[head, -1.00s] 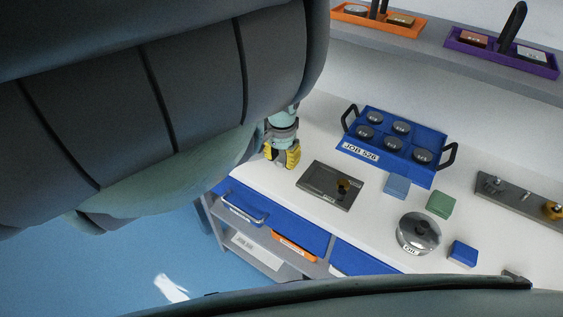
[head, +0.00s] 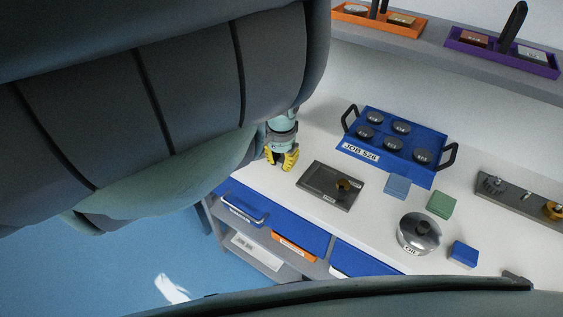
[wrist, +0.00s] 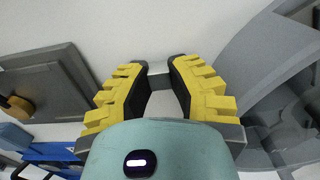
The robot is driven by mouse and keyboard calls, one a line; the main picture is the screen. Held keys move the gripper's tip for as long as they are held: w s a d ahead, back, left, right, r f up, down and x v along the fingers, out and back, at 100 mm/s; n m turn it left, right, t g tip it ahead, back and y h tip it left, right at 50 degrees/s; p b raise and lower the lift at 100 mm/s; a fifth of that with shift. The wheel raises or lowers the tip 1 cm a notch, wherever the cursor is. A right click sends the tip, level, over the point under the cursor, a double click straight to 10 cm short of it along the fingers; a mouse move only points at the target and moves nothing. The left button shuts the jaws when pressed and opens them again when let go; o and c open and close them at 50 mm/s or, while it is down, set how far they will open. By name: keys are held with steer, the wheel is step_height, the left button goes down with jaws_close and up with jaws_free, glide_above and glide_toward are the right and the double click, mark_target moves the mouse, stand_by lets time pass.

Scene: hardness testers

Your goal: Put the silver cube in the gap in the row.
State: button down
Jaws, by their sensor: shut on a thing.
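My gripper (head: 281,165) is low over the white bench, left of the dark plate, in the head view. In the wrist view, its yellow-and-black fingers (wrist: 158,75) are shut on a small pale silver-grey piece (wrist: 158,69), which fits the silver cube. Only part of it shows between the fingertips; the rest is hidden. A light blue cube (head: 397,186), a green cube (head: 441,204) and a dark blue cube (head: 463,253) stand apart on the bench. I cannot tell which things form the row or where its gap is.
A dark plate with a brass knob (head: 318,181) lies right of my gripper. In the wrist view, a large grey body (wrist: 260,70) is close at right.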

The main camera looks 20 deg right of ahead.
mark_target(281, 160)
steer(key=shift+r, duration=0.85)
step_height(281, 160, up, 2)
steer(key=shift+a, duration=0.1)
steer(key=s+p, duration=0.1)
steer(key=s+a+p, duration=0.2)
steer(key=s, duration=0.1)
steer(key=shift+r, duration=0.3)
steer(key=s+a+p, duration=0.5)
steer(key=s+p, duration=0.5)
steer(key=shift+a+r+p, duration=0.3)
steer(key=shift+r+p, duration=0.05)
steer(key=shift+a, duration=0.1)
